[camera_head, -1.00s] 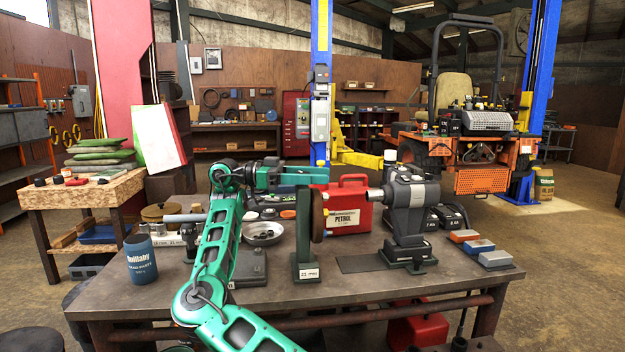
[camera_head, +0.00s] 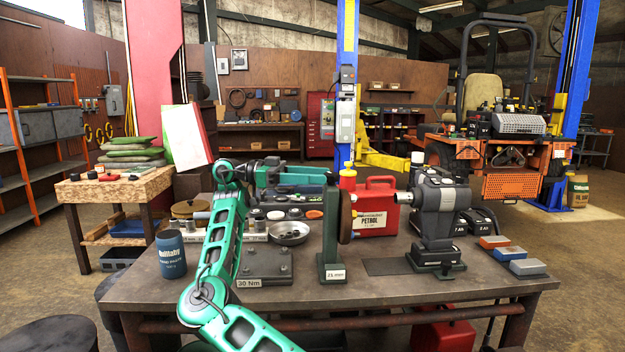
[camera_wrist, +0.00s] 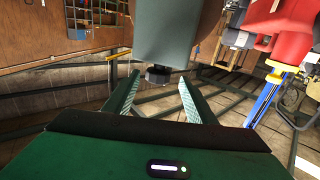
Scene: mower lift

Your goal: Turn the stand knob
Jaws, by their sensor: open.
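The dark green stand (camera_head: 331,245) stands upright on the bench, with a brown disc (camera_head: 346,217) on its right side. My gripper (camera_head: 322,180) is above the bench by the top of the stand, its jaws pointing right. In the wrist view, my gripper (camera_wrist: 159,80) is open and empty. A grey-green block (camera_wrist: 172,35) lies just beyond the fingertips, with a small dark knob (camera_wrist: 158,75) on its near end, roughly centred between the fingers. I cannot tell whether a finger touches the knob. In the head view the knob is not distinguishable.
The workbench (camera_head: 390,293) holds a red petrol can (camera_head: 376,210) behind the stand and a grey machine (camera_head: 438,212) to its right. A blue tub (camera_head: 171,255), a metal dish (camera_head: 289,232) and a plate with bolts (camera_head: 262,264) are to the left.

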